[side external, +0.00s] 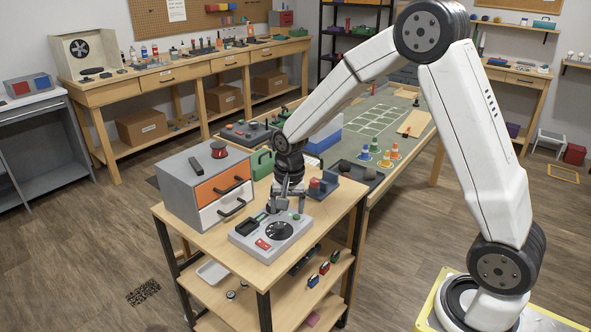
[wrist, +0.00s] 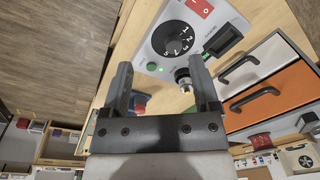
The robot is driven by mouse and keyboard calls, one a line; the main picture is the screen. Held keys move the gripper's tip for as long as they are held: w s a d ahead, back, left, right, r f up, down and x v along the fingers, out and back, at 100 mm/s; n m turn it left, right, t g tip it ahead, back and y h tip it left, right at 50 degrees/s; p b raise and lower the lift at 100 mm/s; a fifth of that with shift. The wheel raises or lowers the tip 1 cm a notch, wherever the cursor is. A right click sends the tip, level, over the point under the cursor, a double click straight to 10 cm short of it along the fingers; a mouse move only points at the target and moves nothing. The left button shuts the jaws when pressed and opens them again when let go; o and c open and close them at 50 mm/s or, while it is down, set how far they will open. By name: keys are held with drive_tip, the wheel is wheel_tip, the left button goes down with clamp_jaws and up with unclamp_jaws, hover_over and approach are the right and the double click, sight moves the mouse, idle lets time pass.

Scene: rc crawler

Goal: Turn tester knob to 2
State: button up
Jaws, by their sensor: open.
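The tester (side external: 270,238) is a grey box near the front of the wooden cart top. Its black round knob dial (side external: 279,230) also shows in the wrist view (wrist: 172,40), with white numerals round its right and lower edge. I cannot tell which numeral it points to. The tester also has a red switch (side external: 262,244), a dark slot (wrist: 223,39) and a green light (wrist: 151,66). My gripper (side external: 286,206) is open above the tester's back side, with its fingers apart (wrist: 160,66). A small metallic cylinder (wrist: 183,78) shows between the fingers, apart from them.
A blue-grey fixture (side external: 338,192) stands at the cart's right. Behind are a green mat table (side external: 375,118) and small cones (side external: 385,158).

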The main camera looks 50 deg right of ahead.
sight(279, 225)
drive_tip(key=w+d+f+m, duration=0.1)
drive_tip(key=w+d+m, duration=0.1)
drive_tip(key=w+m, duration=0.1)
drive_tip(key=w+d+f+m, duration=0.1)
drive_tip(key=w, duration=0.1)
drive_tip(key=shift+w+f+m+g, duration=0.25)
drive_tip(key=shift+f+m+g, duration=0.05)
drive_tip(key=shift+m+g, duration=0.1)
drive_tip(key=shift+f, duration=0.15)
drive_tip(key=shift+f, duration=3.75)
clamp_jaws()
